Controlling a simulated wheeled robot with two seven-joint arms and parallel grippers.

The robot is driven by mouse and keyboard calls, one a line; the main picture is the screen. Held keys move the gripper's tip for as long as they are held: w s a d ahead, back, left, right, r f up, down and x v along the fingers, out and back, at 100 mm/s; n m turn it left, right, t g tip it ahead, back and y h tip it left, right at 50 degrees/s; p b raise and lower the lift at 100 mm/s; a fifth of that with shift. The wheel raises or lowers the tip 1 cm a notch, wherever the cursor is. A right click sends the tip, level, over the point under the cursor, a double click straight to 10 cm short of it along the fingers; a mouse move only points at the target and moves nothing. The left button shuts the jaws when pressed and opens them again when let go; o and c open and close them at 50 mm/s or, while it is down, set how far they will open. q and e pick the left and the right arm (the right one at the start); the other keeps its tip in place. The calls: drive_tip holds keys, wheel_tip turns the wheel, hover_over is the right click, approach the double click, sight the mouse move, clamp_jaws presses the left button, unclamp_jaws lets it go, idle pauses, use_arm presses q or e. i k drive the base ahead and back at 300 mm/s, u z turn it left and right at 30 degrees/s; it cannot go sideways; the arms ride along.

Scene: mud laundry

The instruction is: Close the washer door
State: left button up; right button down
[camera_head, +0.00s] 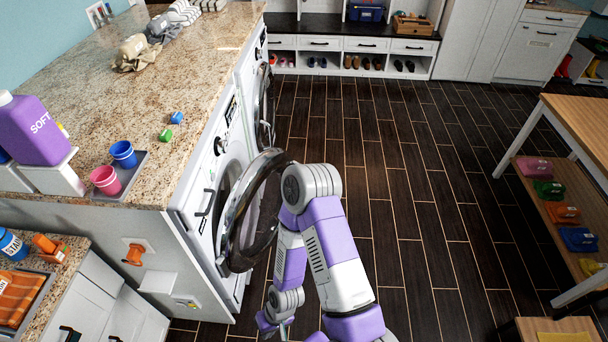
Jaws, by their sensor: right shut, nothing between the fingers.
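The near washer (207,182) is a white front-loader under the granite counter. Its round door (231,232), a grey ring with a dark glass middle, stands open and swung out into the aisle. My purple and white right arm is beside the door, its elbow overlapping the door's right edge in the picture; I cannot tell whether they touch. My right gripper (276,327) is low at the bottom edge of the view, below and to the right of the door, shut and empty. It is partly cut off. My left gripper is out of view.
A second machine (247,72) stands behind the washer. The granite counter (190,85) holds a purple detergent bottle (37,130), cups and cloths. A wooden shelf table (575,118) stands at right. Dark tiled floor (420,200) between them is clear.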

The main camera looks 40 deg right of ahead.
sight(231, 258)
drive_tip(key=k, duration=0.1)
drive_tip(key=z, duration=1.85)
drive_tip(key=i, duration=1.3)
drive_tip(key=u, duration=2.1)
